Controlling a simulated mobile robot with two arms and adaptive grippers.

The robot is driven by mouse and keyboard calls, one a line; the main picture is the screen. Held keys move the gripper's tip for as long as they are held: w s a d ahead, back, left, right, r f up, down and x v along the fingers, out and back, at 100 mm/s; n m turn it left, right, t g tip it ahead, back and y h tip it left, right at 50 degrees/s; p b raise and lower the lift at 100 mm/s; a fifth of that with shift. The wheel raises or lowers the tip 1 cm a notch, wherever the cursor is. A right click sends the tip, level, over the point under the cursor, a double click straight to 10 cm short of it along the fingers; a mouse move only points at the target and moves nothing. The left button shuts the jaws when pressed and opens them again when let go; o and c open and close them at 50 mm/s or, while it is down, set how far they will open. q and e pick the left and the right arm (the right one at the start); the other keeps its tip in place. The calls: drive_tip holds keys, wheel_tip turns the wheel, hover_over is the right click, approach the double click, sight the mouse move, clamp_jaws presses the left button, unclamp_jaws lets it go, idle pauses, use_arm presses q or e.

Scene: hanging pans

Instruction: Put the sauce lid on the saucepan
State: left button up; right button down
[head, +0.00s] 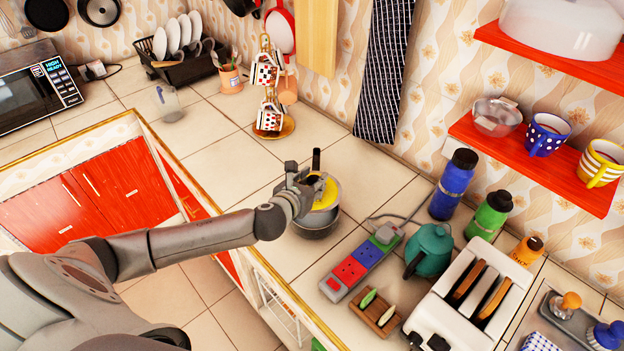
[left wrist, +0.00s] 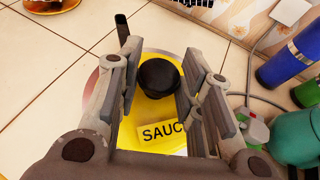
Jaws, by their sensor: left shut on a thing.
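The grey saucepan (head: 318,228) stands on the tiled counter, with its dark handle (head: 316,160) pointing toward the wall. The yellow sauce lid (head: 329,192) is over the pan's opening; I cannot tell whether it rests fully on the rim. In the left wrist view the lid (left wrist: 150,108) shows a black knob (left wrist: 158,75) and a label reading "SAUC". My left gripper (head: 310,183) is over the pan, with its fingers shut on the lid's knob. Part of the pan's edge (left wrist: 92,84) shows left of the lid. My right gripper is not in view.
Right of the pan are a power strip (head: 362,266), a teal teapot (head: 430,250), a blue bottle (head: 452,187) and a toaster (head: 470,295). A mug stand (head: 270,120) is behind. The counter left of the pan is mostly clear.

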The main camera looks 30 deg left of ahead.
use_arm(q)
drive_tip(key=shift+f+b, duration=1.5)
drive_tip(key=shift+f, duration=0.8)
drive_tip(key=shift+p, duration=0.6)
drive_tip(key=shift+f+b, duration=0.65)
drive_tip(key=shift+f, duration=0.4)
idle(0.6)
idle(0.4)
drive_tip(key=o, duration=1.2)
drive_tip(key=shift+o, duration=0.4)
